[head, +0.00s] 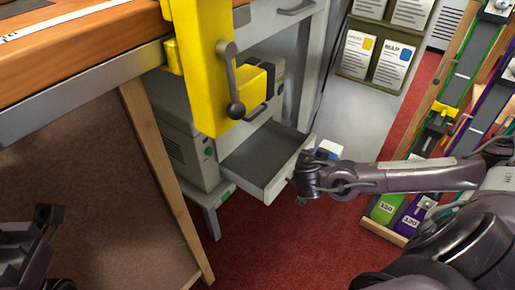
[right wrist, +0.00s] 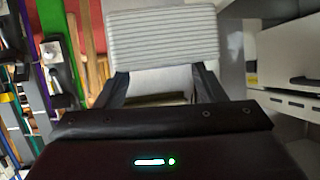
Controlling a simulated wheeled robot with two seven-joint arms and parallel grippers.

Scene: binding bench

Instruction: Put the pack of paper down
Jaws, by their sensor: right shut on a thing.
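The pack of paper (right wrist: 163,38) shows in the right wrist view as a pale block with fine layered lines, between the two fingers of my right gripper (right wrist: 162,84). In the head view a small white and blue part of the pack (head: 330,147) shows just beyond my right gripper (head: 312,172); the gripper and arm hide the rest. The right gripper is shut on the pack, beside the front of an open drawer. My left gripper (head: 42,222) is at the lower left edge, partly cut off, and its jaw opening is unclear.
The open grey drawer (head: 262,148) looks empty and sticks out below the bench. A yellow clamp with a lever (head: 207,70) hangs over it. A wooden bench top (head: 90,40) is at upper left. A rack with coloured packs (head: 385,208) stands right. Red floor lies below.

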